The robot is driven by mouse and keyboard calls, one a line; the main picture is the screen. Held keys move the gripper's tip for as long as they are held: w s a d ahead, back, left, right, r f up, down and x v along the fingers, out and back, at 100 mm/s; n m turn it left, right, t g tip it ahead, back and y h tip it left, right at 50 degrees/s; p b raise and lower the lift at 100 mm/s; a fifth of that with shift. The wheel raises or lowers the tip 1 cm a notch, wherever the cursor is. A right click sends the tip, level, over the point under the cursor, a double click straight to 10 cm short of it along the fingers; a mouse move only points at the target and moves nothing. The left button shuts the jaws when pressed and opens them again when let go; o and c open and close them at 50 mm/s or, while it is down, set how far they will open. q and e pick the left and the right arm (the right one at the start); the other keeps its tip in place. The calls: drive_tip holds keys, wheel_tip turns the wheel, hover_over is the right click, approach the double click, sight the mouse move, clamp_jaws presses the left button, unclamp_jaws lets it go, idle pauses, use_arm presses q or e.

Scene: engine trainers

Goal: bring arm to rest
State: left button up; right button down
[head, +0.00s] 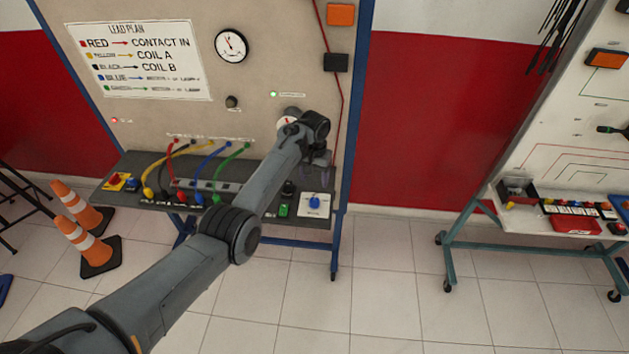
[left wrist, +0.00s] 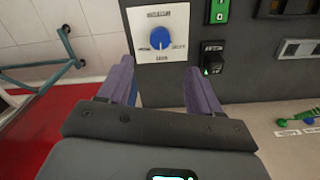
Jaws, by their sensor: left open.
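My left arm reaches from the lower left to the shelf of the engine trainer board in the head view. My left gripper (head: 318,172) is over the right part of the shelf (head: 260,208). In the left wrist view, the two purple fingers of the left gripper (left wrist: 162,88) are spread apart with nothing between them. A blue rotary knob (left wrist: 159,38) on a white plate lies beyond the fingertips; the knob also shows in the head view (head: 314,203). A black rocker switch (left wrist: 212,60) with a green light is beside the right finger. My right gripper is not in view.
Colored leads (head: 190,172) run from the board to the shelf. Two orange cones (head: 82,238) stand on the floor at left. A second trainer stand (head: 560,218) is at right. The tiled floor between the stands is clear.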

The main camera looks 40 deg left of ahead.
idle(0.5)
use_arm(q)
drive_tip(key=shift+m+y, duration=0.5)
drive_tip(key=shift+y, duration=0.3)
drive_tip(key=s+f, duration=0.1)
drive_tip(key=f, duration=0.1)
drive_tip(key=s+f, duration=0.2)
drive_tip(key=f, duration=0.1)
drive_tip(key=s+d+f, duration=0.1)
drive_tip(key=s+f, duration=0.1)
drive_tip(key=shift+s+f, duration=0.25)
drive_tip(key=s+d+f+m+t, duration=0.1)
drive_tip(key=s+d+f, duration=0.25)
drive_tip(key=s, duration=0.25)
drive_tip(key=s+d+f+m+t, duration=0.1)
drive_tip(key=s+d+f, duration=0.1)
drive_tip(key=s+d, duration=0.3)
drive_tip(key=s+d+r+m+t+h, duration=0.15)
drive_tip(key=s+d, duration=0.25)
drive_tip(key=s, duration=0.4)
drive_tip(key=s+d+r, duration=0.3)
drive_tip(key=s, duration=0.5)
drive_tip(key=s+d+r+m, duration=0.1)
drive_tip(key=s+d+r, duration=0.25)
drive_tip(key=s, duration=0.35)
wheel_tip(320, 180, up, 20)
drive_tip(key=p, duration=2.1)
drive_tip(key=shift+r, duration=0.15)
